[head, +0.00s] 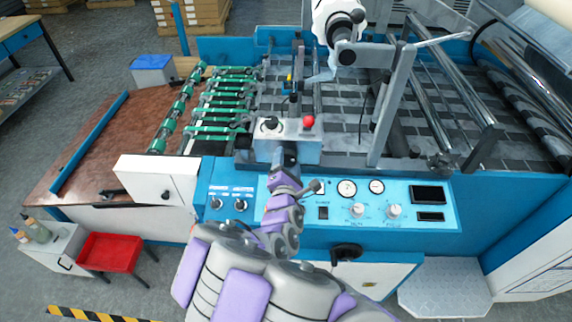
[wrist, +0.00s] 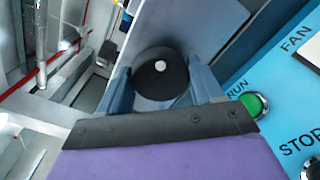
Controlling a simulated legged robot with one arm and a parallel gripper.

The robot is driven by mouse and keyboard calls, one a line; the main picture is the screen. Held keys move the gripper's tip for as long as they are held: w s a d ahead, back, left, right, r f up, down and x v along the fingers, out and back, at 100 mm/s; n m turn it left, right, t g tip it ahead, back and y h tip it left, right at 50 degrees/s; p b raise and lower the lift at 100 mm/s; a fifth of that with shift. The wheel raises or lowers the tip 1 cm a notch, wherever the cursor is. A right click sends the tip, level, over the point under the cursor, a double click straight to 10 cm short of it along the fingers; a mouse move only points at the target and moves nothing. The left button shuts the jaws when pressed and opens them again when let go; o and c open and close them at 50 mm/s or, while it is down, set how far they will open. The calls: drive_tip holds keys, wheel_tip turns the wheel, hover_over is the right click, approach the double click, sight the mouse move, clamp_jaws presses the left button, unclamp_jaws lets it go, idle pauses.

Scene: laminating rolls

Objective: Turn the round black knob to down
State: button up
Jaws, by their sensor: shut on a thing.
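The round black knob (wrist: 160,75) has a white dot at the middle of its face. It sits between the two blue fingers of my gripper (wrist: 162,84) in the wrist view, with a finger against each side. My gripper is shut on it. In the head view my gripper (head: 284,158) is at the front of a small grey control box (head: 290,131), and my arm hides what it holds there. I see no clear pointer mark that tells the knob's angle.
A green button (wrist: 253,104) marked RUN and the words FAN and STOP are close to my right finger. A red button (head: 308,121) tops the control box. Below is a blue panel (head: 448,190) with dials and knobs. Rollers and metal bars stand behind.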

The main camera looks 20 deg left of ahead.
drive_tip(key=m, duration=0.5)
drive_tip(key=shift+d+m+b, duration=0.1)
drive_tip(key=shift+m+b, duration=0.2)
drive_tip(key=shift+m, duration=0.1)
drive_tip(key=m, duration=0.5)
drive_tip(key=shift+d+f, duration=0.1)
drive_tip(key=shift+f, duration=0.1)
drive_tip(key=m, duration=0.5)
drive_tip(key=shift+f+m, duration=0.25)
drive_tip(key=shift+m, duration=0.15)
drive_tip(key=m, duration=0.3)
drive_tip(key=shift+f+b, duration=0.1)
drive_tip(key=shift+b, duration=0.25)
drive_tip(key=shift+m, duration=0.7)
